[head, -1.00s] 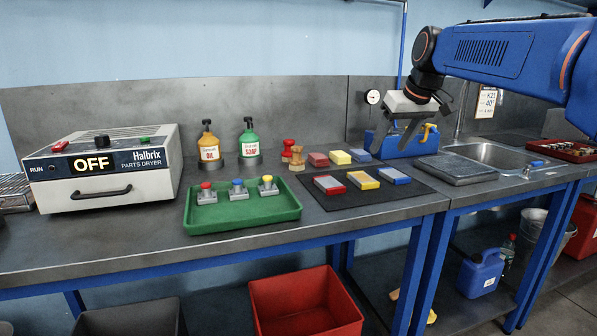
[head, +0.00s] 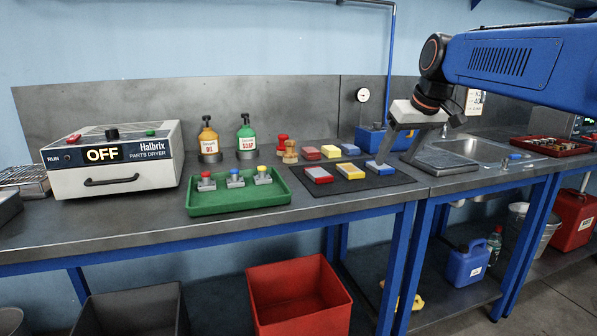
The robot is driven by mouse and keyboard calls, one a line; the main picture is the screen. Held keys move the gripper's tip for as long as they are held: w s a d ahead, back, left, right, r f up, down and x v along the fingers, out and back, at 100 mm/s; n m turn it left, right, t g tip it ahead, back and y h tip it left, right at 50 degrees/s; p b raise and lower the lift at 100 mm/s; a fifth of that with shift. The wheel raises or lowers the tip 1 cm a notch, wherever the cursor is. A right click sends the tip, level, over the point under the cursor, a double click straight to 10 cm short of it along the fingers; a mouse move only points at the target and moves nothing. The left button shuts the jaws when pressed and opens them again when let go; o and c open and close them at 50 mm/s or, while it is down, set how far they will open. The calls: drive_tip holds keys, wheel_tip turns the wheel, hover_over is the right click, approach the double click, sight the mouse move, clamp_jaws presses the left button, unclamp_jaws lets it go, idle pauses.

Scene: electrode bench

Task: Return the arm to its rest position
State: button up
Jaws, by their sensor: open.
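My gripper (head: 394,160) is at the right of the bench, in front of the blue toolbox. Nothing shows between the fingers. Whether the left fingertip touches the block cannot be told. My arm comes in from the upper right and hangs over the sink side.
The dark mat (head: 335,186) also holds a red block (head: 318,174) and a yellow block (head: 351,171). A green tray (head: 238,202) with three knobbed parts stands left of it. The dryer (head: 112,160) reads OFF. A sink (head: 470,148) lies right, and a red bin (head: 297,297) is below.

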drive_tip(key=s+d+f+m, duration=0.1)
drive_tip(key=s+d+f, duration=0.1)
drive_tip(key=s+f, duration=1.1)
drive_tip(key=s+d+f+m+h, duration=0.1)
drive_tip(key=s+d+f+m, duration=0.1)
drive_tip(key=s+f, duration=1.1)
drive_tip(key=s, duration=0.6)
drive_tip(key=shift+s+f+g+h, duration=0.3)
drive_tip(key=shift+s+g, duration=0.1)
